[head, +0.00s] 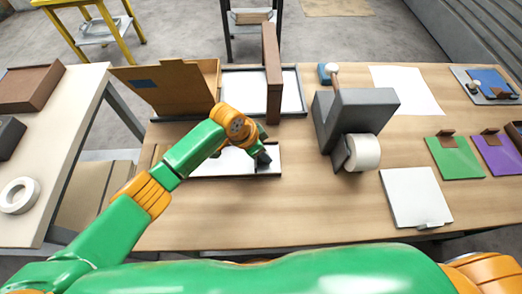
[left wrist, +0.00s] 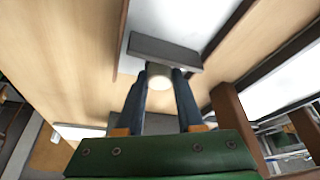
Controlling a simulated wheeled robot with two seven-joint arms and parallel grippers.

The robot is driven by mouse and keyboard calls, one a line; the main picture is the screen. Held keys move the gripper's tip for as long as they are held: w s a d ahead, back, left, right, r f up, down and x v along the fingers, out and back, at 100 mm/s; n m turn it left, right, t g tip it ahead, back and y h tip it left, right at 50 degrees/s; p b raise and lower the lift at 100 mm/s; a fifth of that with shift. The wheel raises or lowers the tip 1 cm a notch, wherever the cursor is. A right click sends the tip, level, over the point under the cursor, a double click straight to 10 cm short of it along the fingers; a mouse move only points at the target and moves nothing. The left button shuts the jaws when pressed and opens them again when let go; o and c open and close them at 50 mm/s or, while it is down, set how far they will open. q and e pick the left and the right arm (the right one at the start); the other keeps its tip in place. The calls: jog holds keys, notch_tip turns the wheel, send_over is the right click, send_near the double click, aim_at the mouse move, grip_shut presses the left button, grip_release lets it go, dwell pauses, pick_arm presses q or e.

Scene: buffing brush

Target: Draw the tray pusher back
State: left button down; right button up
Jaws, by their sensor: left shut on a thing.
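The tray (head: 212,165) is a shallow white-floored tray with a dark edge, lying on the wooden table left of centre. My left gripper (head: 262,158) is low at the right part of this tray, its arm covering some of it. In the left wrist view my left gripper (left wrist: 160,95) has its two dark fingers on either side of a pale round knob (left wrist: 159,77). The knob stands on a grey bar, the tray pusher (left wrist: 165,50), which lies across the white tray floor (left wrist: 175,18). My right gripper is not in view.
A brown upright board (head: 272,75) stands by a second white-floored tray (head: 291,92) behind. A grey tape dispenser (head: 355,110) stands to the right. The table front is mostly clear, with a white plate (head: 415,196) to the right.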

pick_arm(q)
jog(key=shift+w+d+r, duration=0.1)
jog(key=shift+r, duration=0.05)
jog(key=c, duration=0.8)
grip_release()
jog(key=shift+c, duration=0.2)
jog(key=v, duration=0.7)
jog(key=shift+a, duration=0.2)
